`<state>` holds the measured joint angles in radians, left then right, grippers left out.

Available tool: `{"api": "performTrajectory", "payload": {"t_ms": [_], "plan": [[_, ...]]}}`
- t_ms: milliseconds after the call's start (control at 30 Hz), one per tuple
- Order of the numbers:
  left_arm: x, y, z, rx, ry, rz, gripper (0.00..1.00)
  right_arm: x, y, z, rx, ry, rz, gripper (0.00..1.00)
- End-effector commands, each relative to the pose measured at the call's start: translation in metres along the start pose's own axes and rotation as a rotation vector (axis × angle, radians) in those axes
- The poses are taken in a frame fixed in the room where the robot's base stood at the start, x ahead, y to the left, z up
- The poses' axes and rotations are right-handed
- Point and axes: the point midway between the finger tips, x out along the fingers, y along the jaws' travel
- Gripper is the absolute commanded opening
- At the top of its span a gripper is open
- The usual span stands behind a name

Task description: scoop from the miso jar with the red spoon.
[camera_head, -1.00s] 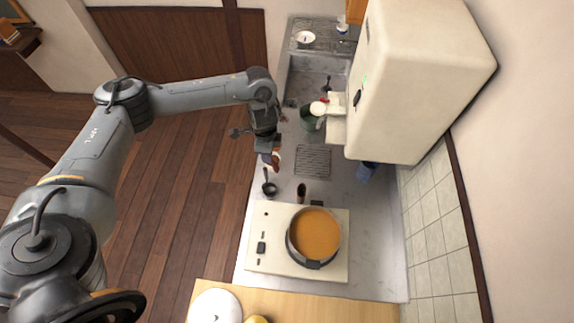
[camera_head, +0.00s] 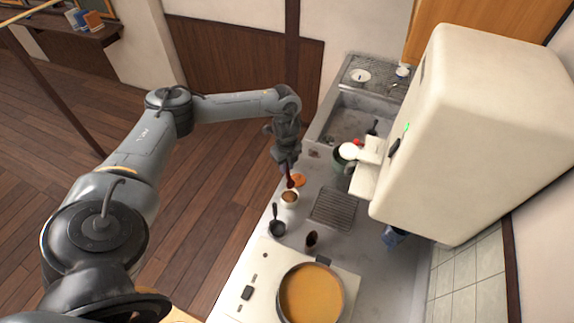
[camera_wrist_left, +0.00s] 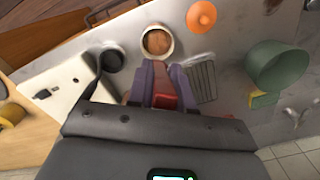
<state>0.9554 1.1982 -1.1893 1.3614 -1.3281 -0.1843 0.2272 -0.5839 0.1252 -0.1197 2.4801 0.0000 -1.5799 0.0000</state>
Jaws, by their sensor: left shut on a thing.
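The miso jar (camera_head: 289,200) is a small white pot with brown paste, standing open on the counter. It also shows in the left wrist view (camera_wrist_left: 158,41), just beyond the fingertips. My left gripper (camera_head: 286,166) points down above the jar and is shut on the red spoon (camera_head: 290,183). In the left wrist view, the red of the spoon (camera_wrist_left: 164,100) shows between the fingers. The spoon's lower end is at or just above the jar's mouth; I cannot tell whether it touches the miso. My right gripper is out of view.
An orange round lid (camera_head: 299,180) lies just behind the jar. A dark ladle in a small holder (camera_head: 277,228) and a dark cup (camera_head: 312,239) stand nearer. A pot of orange soup (camera_head: 311,294) sits on the stove. A wire rack (camera_head: 333,207) lies to the right.

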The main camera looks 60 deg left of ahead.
Motion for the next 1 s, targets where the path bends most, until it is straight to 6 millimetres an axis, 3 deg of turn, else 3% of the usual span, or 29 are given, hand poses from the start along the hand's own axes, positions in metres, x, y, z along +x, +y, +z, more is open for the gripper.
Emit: {"api": "performTrajectory", "payload": {"t_ms": [667, 1000], "plan": [[0.047, 0.0, -0.001, 0.001, 0.0, 0.0, 0.0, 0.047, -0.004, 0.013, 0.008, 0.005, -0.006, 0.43], [0.076, 0.001, -0.002, 0.001, 0.0, 0.001, 0.0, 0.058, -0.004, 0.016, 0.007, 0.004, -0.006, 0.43]]}}
